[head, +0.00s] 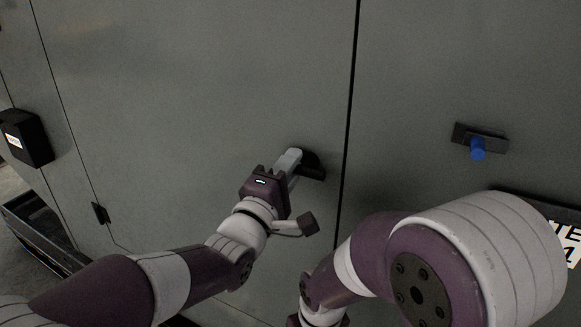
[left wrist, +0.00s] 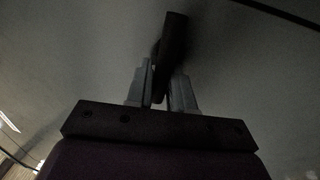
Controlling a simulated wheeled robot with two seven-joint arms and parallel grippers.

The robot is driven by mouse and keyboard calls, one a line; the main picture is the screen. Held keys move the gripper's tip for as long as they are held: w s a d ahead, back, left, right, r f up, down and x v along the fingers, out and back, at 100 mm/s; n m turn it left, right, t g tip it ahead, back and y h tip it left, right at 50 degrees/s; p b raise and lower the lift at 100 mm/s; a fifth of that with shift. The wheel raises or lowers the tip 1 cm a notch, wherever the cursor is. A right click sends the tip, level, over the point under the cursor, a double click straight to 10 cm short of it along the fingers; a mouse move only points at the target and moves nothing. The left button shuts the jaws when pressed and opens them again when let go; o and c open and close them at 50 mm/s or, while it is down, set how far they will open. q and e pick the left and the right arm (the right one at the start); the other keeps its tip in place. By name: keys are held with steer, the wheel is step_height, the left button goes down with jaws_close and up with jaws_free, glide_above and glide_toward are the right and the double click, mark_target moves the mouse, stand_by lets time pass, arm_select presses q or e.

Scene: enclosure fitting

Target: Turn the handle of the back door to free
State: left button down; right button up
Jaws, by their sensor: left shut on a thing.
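The back door (head: 190,90) is a large grey-green panel in the head view. Its handle (head: 313,166) is a dark piece near the door's right edge, partly hidden by my left gripper (head: 287,163). The gripper's light grey fingers are shut on the handle. In the left wrist view the dark handle (left wrist: 173,42) stands between the two fingers of my left gripper (left wrist: 161,88), slightly tilted. My right arm comes in at the lower right of the head view, and its gripper is out of the picture.
A second panel (head: 430,60) lies right of a dark vertical seam. It carries a dark plate with a blue knob (head: 478,149). A lettered plate (head: 566,240) is at the lower right. A black box (head: 26,138) and a small dark hinge-like piece (head: 101,213) are at the left.

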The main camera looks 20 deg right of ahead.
arm_select(q)
steer(key=c, duration=1.2)
jaws_free()
steer(key=shift+f, duration=0.1)
steer(key=shift+o, duration=0.2)
steer(key=b+v, duration=0.3)
steer(key=v, duration=0.9)
steer(key=shift+s+a+b, duration=0.2)
steer(key=shift+a+b, duration=0.05)
steer(key=shift+b, duration=0.15)
steer(key=shift+f, duration=0.1)
